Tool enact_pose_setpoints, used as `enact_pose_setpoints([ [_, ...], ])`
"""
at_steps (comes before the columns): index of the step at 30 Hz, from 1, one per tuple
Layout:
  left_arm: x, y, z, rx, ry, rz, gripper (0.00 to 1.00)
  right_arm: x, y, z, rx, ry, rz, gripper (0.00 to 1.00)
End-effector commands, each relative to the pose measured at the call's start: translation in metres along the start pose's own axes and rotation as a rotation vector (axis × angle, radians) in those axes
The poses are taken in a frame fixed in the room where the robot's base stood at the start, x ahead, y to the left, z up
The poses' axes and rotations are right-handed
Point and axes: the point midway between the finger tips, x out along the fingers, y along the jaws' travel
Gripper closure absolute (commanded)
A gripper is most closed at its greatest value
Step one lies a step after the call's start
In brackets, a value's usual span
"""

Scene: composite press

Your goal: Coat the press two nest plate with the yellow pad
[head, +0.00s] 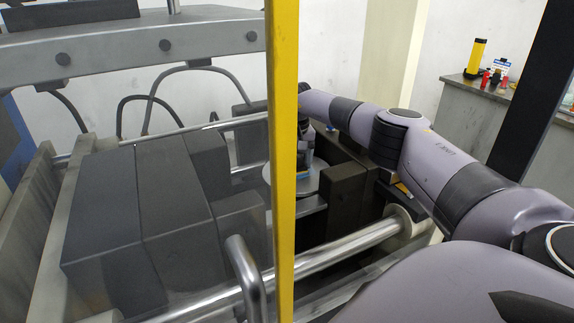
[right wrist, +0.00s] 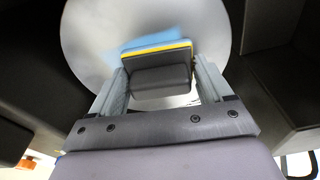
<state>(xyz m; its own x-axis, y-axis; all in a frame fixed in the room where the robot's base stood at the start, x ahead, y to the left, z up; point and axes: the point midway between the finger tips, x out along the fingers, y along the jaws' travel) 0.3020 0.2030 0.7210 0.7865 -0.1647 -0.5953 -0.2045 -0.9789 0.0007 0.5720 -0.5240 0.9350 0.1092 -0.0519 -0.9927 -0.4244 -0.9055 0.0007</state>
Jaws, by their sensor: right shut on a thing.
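The yellow pad (right wrist: 161,70) is a dark grey block with a thin yellow edge, seen in the right wrist view. My right gripper (right wrist: 163,85) is shut on the grey block, one finger on each side. The pad's yellow edge lies over a round silver plate (right wrist: 88,52), which looks like the nest plate. A light blue patch shows on the plate beside the pad. I cannot tell whether pad and plate touch. In the head view, a yellow post hides most of the right gripper; part of a pale round plate (head: 310,184) shows beside it. My left gripper is not in view.
The yellow post (head: 284,120) stands upright in front of the press. Dark blocks (head: 150,200) fill the left side, and a shiny rod (head: 345,247) runs below the plate. A grey counter (head: 460,115) at the right holds a yellow cylinder (head: 476,58) and small red items.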

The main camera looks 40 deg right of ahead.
Motion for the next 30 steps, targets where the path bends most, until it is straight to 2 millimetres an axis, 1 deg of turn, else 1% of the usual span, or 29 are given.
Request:
enact_pose_setpoints([
  [9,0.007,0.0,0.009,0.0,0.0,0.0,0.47,0.003,0.025,-0.003,0.002,0.001,-0.001,0.52],
  [15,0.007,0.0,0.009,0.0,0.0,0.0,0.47,0.002,0.032,-0.004,0.0,0.0,0.0,0.52],
  [22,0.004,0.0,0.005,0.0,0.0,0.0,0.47,0.0,0.028,-0.004,-0.001,-0.001,0.0,0.52],
  [30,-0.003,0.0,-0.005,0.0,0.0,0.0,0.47,-0.001,0.006,-0.001,-0.003,0.0,0.0,0.52],
])
